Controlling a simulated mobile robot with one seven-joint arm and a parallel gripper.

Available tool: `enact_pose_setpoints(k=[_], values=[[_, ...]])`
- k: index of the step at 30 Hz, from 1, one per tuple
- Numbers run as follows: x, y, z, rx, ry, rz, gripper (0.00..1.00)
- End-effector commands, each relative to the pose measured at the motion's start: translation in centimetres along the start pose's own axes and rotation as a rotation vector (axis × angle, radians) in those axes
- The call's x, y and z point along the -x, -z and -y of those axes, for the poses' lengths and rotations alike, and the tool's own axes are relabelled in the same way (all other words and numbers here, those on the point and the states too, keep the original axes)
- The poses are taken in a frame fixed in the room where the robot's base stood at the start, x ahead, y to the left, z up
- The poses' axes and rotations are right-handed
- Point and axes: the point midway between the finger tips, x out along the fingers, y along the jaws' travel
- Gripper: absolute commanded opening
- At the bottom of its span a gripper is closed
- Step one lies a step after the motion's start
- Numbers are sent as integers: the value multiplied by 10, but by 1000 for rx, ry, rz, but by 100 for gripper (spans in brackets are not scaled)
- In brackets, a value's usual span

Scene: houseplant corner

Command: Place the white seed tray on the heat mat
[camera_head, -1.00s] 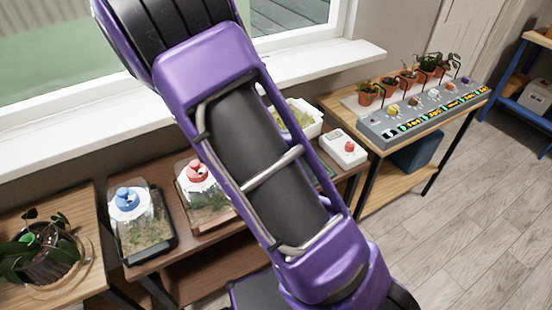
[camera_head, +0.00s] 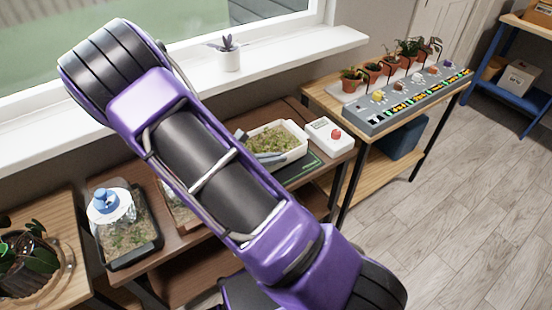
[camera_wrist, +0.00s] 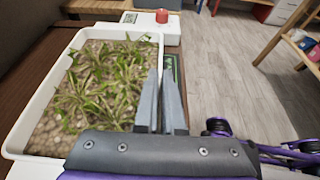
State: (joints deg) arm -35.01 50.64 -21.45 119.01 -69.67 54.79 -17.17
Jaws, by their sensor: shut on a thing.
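The white seed tray (camera_head: 302,142), full of green seedlings, is over the dark heat mat (camera_head: 306,166) on the brown bench. The mat's edge with a green line shows at the tray's front right. I cannot tell whether the tray touches the mat. My gripper (camera_head: 258,154) is at the tray's near left side, partly behind my arm. In the wrist view my gripper (camera_wrist: 161,100) is shut on the right rim of the tray (camera_wrist: 118,32). A strip of the mat (camera_wrist: 171,72) shows just beyond the fingers.
A white control box with a red knob (camera_head: 329,135) stands close right of the tray. A grey panel (camera_head: 408,102) and potted plants stand on the right table. The floor at right is clear.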

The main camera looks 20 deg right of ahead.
Motion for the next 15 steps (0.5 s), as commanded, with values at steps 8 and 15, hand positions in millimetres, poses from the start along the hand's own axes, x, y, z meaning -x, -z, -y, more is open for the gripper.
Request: enact_pose_setpoints(k=[8,15], values=[[-1,1,0,-2,0,1,0],[-4,8,0,-2,0,1,0]])
